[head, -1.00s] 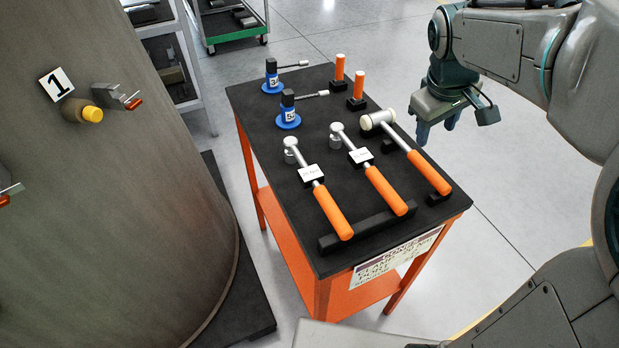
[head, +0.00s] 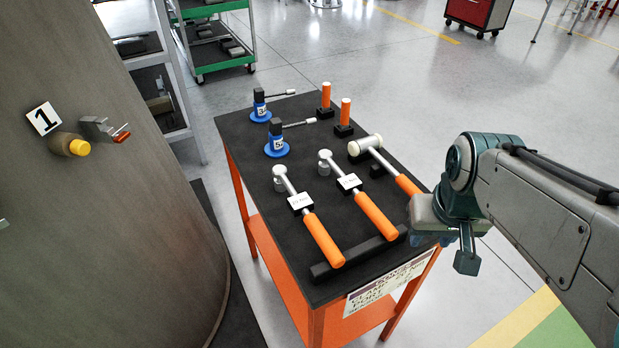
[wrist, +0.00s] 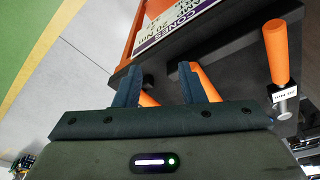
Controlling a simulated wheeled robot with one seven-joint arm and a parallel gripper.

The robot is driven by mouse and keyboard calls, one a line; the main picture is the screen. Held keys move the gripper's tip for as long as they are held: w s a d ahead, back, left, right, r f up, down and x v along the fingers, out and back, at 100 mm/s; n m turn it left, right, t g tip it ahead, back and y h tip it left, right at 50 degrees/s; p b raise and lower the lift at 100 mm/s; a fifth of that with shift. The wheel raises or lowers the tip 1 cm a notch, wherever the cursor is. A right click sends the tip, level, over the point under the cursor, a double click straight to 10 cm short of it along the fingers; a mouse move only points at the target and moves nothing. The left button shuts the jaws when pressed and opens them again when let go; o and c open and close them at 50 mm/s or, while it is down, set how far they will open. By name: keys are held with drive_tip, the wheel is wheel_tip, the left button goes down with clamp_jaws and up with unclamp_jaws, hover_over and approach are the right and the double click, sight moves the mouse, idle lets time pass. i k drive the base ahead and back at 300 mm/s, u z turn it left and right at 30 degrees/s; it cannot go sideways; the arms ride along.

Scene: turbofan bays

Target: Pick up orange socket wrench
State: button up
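Two socket wrenches with orange handles, silver shafts and white labels lie side by side on the black tabletop, the left wrench (head: 322,239) and the right wrench (head: 375,215). The left one's handle (wrist: 277,55) shows at the right of the wrist view. The right one's handle (wrist: 206,84) is partly behind a finger. A white-headed mallet (head: 366,145) with an orange handle lies to their right. My gripper (wrist: 160,80) is open and empty, above the table's near right corner and the mallet's handle end. In the head view its fingers are mostly hidden.
The black tabletop (head: 240,140) has an orange frame and a sign (head: 385,285) on its near edge. A black bar (head: 355,257) lies under the handles. Two blue-based tools and two orange pegs stand at the back. A large cylinder (head: 110,230) stands left.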

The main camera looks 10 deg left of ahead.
sight(300, 204)
drive_tip(key=z, duration=1.35)
drive_tip(key=k, duration=1)
drive_tip(key=u, duration=1.35)
drive_tip(key=i, duration=0.5)
